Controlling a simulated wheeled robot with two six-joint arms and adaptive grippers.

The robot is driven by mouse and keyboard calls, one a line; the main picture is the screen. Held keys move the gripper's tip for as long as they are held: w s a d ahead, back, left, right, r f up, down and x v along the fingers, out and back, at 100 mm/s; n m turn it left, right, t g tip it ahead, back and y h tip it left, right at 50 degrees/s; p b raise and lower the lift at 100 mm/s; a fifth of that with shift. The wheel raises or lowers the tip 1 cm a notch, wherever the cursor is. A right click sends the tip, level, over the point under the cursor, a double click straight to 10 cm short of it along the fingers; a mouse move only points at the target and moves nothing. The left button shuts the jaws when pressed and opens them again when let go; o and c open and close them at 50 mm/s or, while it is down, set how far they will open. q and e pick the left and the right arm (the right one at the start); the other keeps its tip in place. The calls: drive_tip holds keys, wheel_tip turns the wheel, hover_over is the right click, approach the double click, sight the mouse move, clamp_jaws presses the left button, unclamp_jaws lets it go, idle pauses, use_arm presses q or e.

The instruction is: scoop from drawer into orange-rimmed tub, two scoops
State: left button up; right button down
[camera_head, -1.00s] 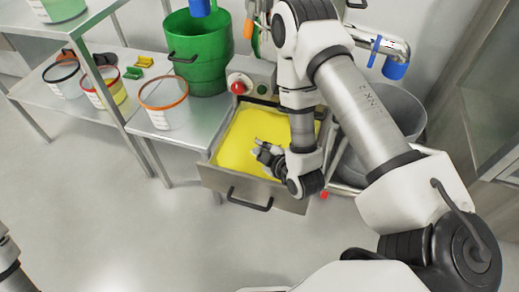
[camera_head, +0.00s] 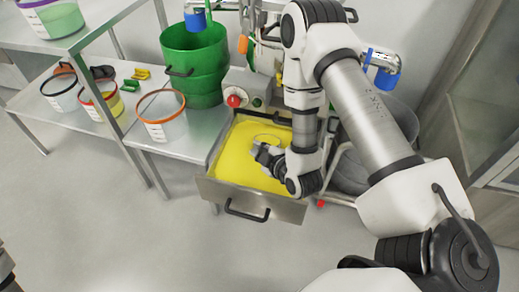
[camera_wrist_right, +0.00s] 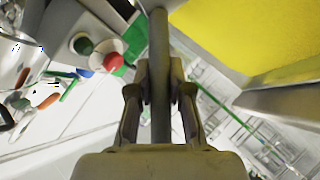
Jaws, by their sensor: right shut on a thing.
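The pulled-out drawer (camera_head: 275,203) is full of yellow powder (camera_head: 235,150). My right gripper (camera_head: 265,153) is over the powder in the head view. In the right wrist view its fingers (camera_wrist_right: 160,95) are shut on a grey rod, the scoop's handle (camera_wrist_right: 159,45). A thin oval outline (camera_head: 266,138) lies at the powder by the gripper, probably the scoop's rim; I cannot tell how full it is. The orange-rimmed tub (camera_head: 161,130), clear-walled, stands on the steel bench left of the drawer and looks empty.
A green bin (camera_head: 195,65) stands behind the orange-rimmed tub. A red knob (camera_head: 234,101) sits at the drawer's back left. A black-rimmed tub (camera_head: 62,90) and a red-rimmed tub (camera_head: 100,100) stand further left, past a shelf post. A grey bin (camera_head: 350,165) is right of the drawer.

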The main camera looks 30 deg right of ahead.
drive_tip(key=shift+s+a+r+n+t+h+p, duration=0.1)
drive_tip(key=shift+a+r+t+p, duration=0.1)
drive_tip(key=shift+r, duration=0.4)
drive_tip(key=shift+s+a+r+n+t+h+p, duration=0.15)
drive_tip(key=shift+r+p, duration=0.1)
drive_tip(key=shift+r, duration=0.3)
drive_tip(key=shift+s+a+r+n+t+h+p, duration=0.1)
drive_tip(key=shift+a+r+p, duration=0.1)
drive_tip(key=shift+r, duration=0.4)
drive_tip(key=shift+s+a+r+b, duration=0.1)
drive_tip(key=shift+s+a+b, duration=0.1)
drive_tip(key=shift+b, duration=0.25)
drive_tip(key=shift+s+a+r+n+t+h, duration=0.15)
drive_tip(key=shift+r+n+t, duration=0.2)
drive_tip(key=shift+r, duration=0.1)
drive_tip(key=shift+s+a+r+n+t+h, duration=0.1)
drive_tip(key=shift+s+a+r+n+t, duration=0.1)
drive_tip(key=shift+r+t, duration=0.15)
drive_tip(key=shift+w, duration=0.1)
